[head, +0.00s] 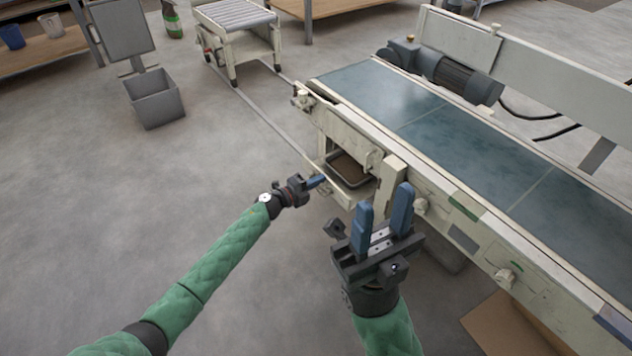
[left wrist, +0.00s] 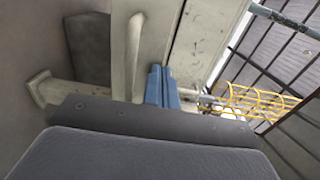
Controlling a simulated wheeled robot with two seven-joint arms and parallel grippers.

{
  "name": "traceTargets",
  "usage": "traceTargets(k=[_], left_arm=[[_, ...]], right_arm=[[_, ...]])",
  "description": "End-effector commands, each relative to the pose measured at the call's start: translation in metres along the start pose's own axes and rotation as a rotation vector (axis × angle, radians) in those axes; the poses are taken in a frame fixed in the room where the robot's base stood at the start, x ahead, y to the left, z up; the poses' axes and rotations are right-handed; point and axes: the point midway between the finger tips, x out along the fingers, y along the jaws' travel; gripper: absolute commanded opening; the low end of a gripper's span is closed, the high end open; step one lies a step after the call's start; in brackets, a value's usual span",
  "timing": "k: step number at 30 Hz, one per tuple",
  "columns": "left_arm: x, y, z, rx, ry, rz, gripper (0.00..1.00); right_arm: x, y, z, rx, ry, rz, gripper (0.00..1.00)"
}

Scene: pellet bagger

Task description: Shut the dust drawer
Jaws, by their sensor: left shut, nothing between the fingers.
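The dust drawer (head: 352,185) sits in the cream frame under the near side of the conveyor. It stands partly out, and its open top shows brown dust inside. My left gripper (head: 318,181) is shut and empty, with its blue fingertips at the drawer's left front side. I cannot tell whether they touch it. In the left wrist view the shut fingers (left wrist: 161,86) are close to cream panels and an upright bar (left wrist: 134,55). My right gripper (head: 383,210) is open and empty, nearer the camera, in front of the conveyor frame.
The conveyor (head: 440,125) with its blue-green belt runs along the right. A grey bin (head: 154,98) and a roller stand (head: 236,20) are at the back left. A brown cardboard piece (head: 505,325) lies at the bottom right. The floor on the left is clear.

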Motion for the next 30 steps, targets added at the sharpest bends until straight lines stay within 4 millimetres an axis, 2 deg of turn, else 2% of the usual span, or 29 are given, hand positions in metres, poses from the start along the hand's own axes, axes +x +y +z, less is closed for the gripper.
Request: traceTargets(k=[5,10,15,30], left_arm=[[0.029,-0.001,0.000,-0.001,0.000,-0.003,0.00],[0.066,0.000,0.000,0.000,0.001,-0.002,0.00],[0.089,0.000,0.000,-0.001,0.001,-0.002,0.00],[0.092,-0.001,0.000,0.000,0.000,0.000,0.00]], right_arm=[[-0.001,0.000,0.000,-0.001,0.002,0.000,0.36],[-0.005,-0.001,0.001,-0.006,0.003,0.002,0.36],[-0.007,-0.002,0.002,-0.010,0.000,0.000,0.36],[-0.010,-0.003,0.002,-0.005,-0.013,-0.015,0.36]])
